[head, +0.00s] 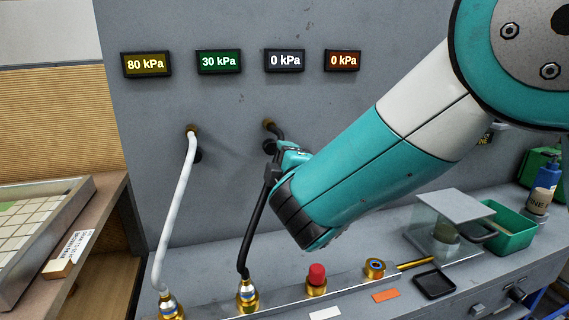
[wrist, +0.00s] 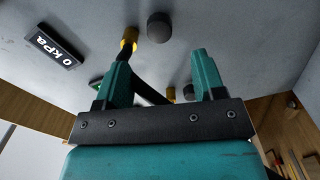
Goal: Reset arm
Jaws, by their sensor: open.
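My gripper (head: 283,160) is in front of the grey wall panel (head: 225,120), close to the upper part of the black hose (head: 256,220). In the wrist view my gripper (wrist: 160,75) has its two teal fingers wide apart. The black hose (wrist: 148,92) passes near the left finger, beyond or between the fingers; I cannot tell if it touches. In the head view my arm and gripper hide part of this hose. The hose runs from a brass fitting (head: 247,296) on the bench up to the panel. A white hose (head: 175,215) runs likewise at left.
Pressure displays read 80 kPa (head: 145,64), 30 kPa (head: 218,62), 0 kPa (head: 284,61) and 0 kPa (head: 342,61). A red cap (head: 317,274), brass fitting (head: 375,268), black tray (head: 434,284), clear box (head: 440,228) and green bin (head: 510,240) stand along the bench. A tiled tray (head: 40,235) is at left.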

